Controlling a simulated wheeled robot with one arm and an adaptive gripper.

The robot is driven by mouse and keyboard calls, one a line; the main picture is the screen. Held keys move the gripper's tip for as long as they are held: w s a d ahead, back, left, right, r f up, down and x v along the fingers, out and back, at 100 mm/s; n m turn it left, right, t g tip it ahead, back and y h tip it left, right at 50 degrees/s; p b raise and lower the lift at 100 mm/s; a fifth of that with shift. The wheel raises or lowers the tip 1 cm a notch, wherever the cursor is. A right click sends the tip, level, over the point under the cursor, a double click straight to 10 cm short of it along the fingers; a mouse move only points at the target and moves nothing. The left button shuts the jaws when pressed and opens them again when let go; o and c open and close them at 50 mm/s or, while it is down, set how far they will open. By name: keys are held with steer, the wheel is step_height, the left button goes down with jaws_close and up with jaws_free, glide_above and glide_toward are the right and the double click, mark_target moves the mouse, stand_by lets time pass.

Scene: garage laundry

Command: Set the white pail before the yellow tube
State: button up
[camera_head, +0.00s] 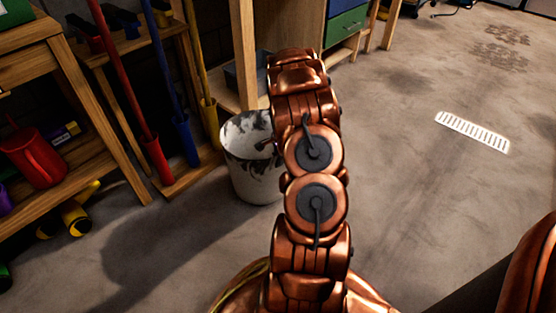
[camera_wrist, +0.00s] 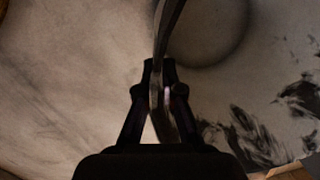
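The white pail (camera_head: 250,168), smeared with black, stands upright close in front of the tool rack, partly hidden behind my arm. I cannot tell whether its base touches the floor. The yellow tube (camera_head: 209,120) is a short holder at the rack's right end, with a yellow pole in it; the pail is just to its right and nearer to me. In the wrist view, my gripper (camera_wrist: 162,82) has its dark fingers closed around a thin curved strip of the pail (camera_wrist: 255,120), its rim or handle. In the head view my arm hides most of the gripper.
A blue tube (camera_head: 185,142) and a red tube (camera_head: 156,160) stand on the rack left of the yellow one. A wooden shelf with a red jug (camera_head: 35,158) is at left. A white floor grate (camera_head: 472,131) lies right, amid open concrete floor.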

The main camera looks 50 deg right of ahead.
steer(key=o, duration=0.4)
steer(key=shift+o, duration=0.2)
step_height(320, 180, up, 12)
steer(key=s+d+p, duration=0.1)
steer(key=p, duration=0.4)
steer(key=a+r+n+g, duration=0.1)
steer(key=a+r+n, duration=0.2)
steer(key=a+r, duration=0.35)
steer(key=a+r+n+g, duration=0.1)
steer(key=a+r+n, duration=0.2)
steer(key=a, duration=0.7)
steer(key=s+a+r+n+g, duration=0.1)
steer(key=s+a+r+n, duration=0.5)
steer(key=a, duration=0.4)
steer(key=s+a+r+n+g, duration=0.1)
steer(key=s+a+r+n, duration=0.2)
steer(key=s+a, duration=0.55)
steer(key=s+a+n, duration=0.3)
steer(key=s, duration=0.2)
steer(key=s+a+r+n+g+h, duration=0.1)
steer(key=s+a+n, duration=0.2)
steer(key=s, duration=0.3)
steer(key=shift+a+r, duration=0.3)
